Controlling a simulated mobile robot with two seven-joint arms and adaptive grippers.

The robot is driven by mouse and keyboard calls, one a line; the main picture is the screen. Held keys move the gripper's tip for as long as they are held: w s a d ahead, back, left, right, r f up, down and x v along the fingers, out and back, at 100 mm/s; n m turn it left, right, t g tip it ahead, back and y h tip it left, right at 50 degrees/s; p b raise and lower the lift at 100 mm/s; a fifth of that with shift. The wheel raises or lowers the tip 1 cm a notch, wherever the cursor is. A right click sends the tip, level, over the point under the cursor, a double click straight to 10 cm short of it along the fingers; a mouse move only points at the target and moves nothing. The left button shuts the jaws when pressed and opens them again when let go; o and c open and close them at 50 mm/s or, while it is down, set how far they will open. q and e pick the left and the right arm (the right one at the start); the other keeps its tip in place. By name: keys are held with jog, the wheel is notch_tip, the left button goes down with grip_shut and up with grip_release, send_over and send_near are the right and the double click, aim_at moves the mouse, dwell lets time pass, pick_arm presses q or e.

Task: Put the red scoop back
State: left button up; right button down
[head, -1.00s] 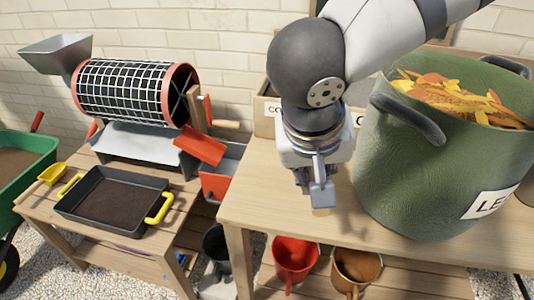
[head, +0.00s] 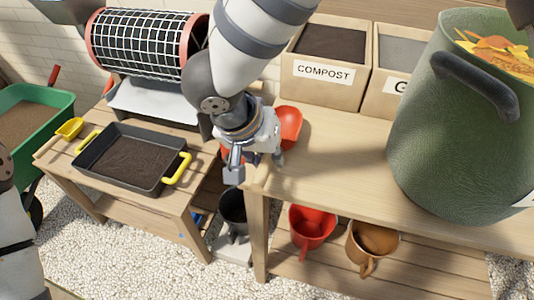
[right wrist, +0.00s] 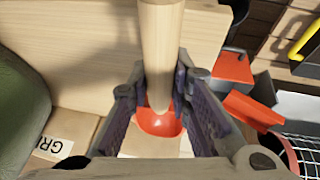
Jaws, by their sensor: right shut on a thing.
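My right gripper (head: 257,160) is shut on the red scoop (head: 289,127) above the left end of the potting table (head: 330,160). In the right wrist view the scoop's wooden handle (right wrist: 160,50) runs between the two fingers. Its red bowl (right wrist: 160,123) shows beyond them. In the head view the gripper hides the handle and part of the bowl. My left gripper is not in view; only part of my left arm shows at the lower left.
The compost box (head: 322,75) and a second box (head: 402,75) stand at the back. A large green leaf bin (head: 440,150) stands on the right. A red pot (head: 311,228), a brown pot (head: 373,240) and a dark bucket (head: 233,208) are below. The sieve drum (head: 150,45) and soil tray (head: 135,165) are left.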

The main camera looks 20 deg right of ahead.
jog(key=shift+f, duration=0.2)
jog(key=c, duration=1.5)
grip_release()
